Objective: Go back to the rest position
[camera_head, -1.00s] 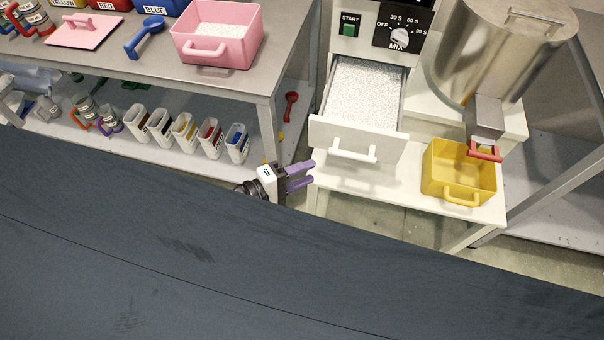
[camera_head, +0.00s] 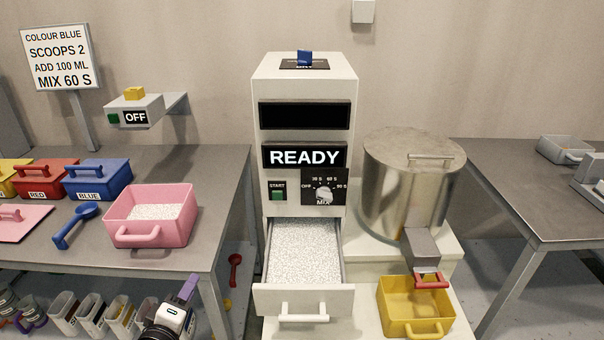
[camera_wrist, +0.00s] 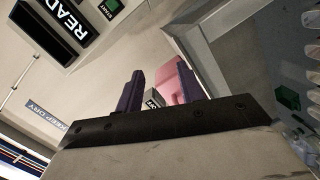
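My gripper (camera_head: 187,290) is at the bottom of the head view, in front of the left table and left of the white machine. Its purple fingers point up, and they overlap in that view. In the wrist view my gripper (camera_wrist: 160,80) shows two fingers apart with nothing held between them. A pink box and a label show in the background through the gap. Most of my arm is outside the head view.
The white machine (camera_head: 304,90) reads READY; its drawer (camera_head: 303,300) is pulled out, with speckled granules inside. A yellow bin (camera_head: 415,300) sits below the steel drum's (camera_head: 410,180) red-handled chute. A pink box (camera_head: 150,215) with granules and a blue scoop (camera_head: 75,225) are on the left table.

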